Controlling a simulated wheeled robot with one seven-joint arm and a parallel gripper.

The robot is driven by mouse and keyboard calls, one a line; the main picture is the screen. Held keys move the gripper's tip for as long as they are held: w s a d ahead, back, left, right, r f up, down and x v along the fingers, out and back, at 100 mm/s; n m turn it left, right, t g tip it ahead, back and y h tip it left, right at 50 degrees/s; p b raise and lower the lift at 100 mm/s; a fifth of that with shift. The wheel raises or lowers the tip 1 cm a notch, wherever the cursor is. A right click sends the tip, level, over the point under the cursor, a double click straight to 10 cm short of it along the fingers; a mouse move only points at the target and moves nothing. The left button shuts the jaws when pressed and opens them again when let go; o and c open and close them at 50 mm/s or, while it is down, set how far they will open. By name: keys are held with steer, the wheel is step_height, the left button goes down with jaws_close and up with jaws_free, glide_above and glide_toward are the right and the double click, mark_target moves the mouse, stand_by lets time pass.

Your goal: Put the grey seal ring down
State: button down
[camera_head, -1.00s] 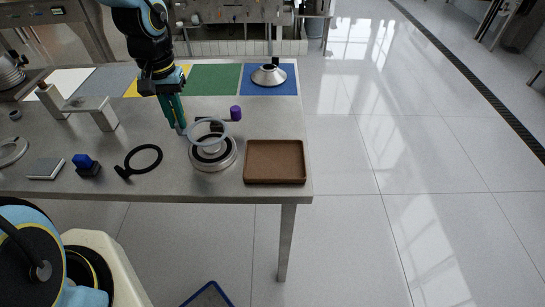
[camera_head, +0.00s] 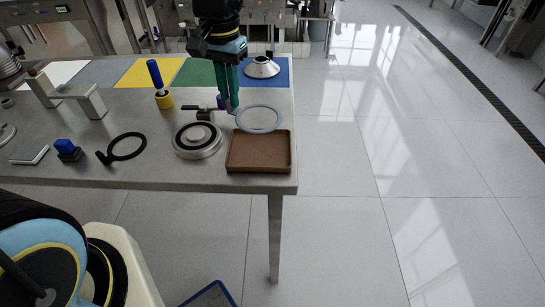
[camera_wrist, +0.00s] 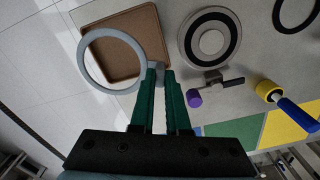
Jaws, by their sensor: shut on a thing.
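The grey seal ring (camera_head: 259,107) is a thin pale hoop. My gripper (camera_head: 233,110) is shut on its near-side rim at the left in the head view and holds it in the air. In the wrist view the ring (camera_wrist: 86,66) extends left from my green fingertips (camera_wrist: 159,70) and overlaps the brown tray. The brown tray (camera_head: 258,165) is empty and lies at the right front corner of the table. The round metal disc base (camera_head: 198,141) with a dark ring stands left of the tray.
A black clamp ring (camera_head: 127,146), a blue-knobbed block (camera_head: 66,149) and a blue-handled tool in a yellow collar (camera_head: 160,88) stand to the left. A metal cone (camera_head: 262,68) sits on the blue mat behind. A purple-knobbed clamp (camera_wrist: 195,98) is beside my fingers.

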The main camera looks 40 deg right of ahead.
steer(key=f, duration=0.3)
steer(key=f+p, duration=0.1)
steer(key=f, duration=0.2)
steer(key=f+p, duration=0.1)
steer(key=f, duration=0.2)
steer(key=shift+s+d+f, duration=0.3)
steer(key=shift+s+f, duration=0.1)
steer(key=shift+f, duration=0.15)
steer(key=c, duration=0.9)
jaws_free()
steer(key=shift+w, duration=0.1)
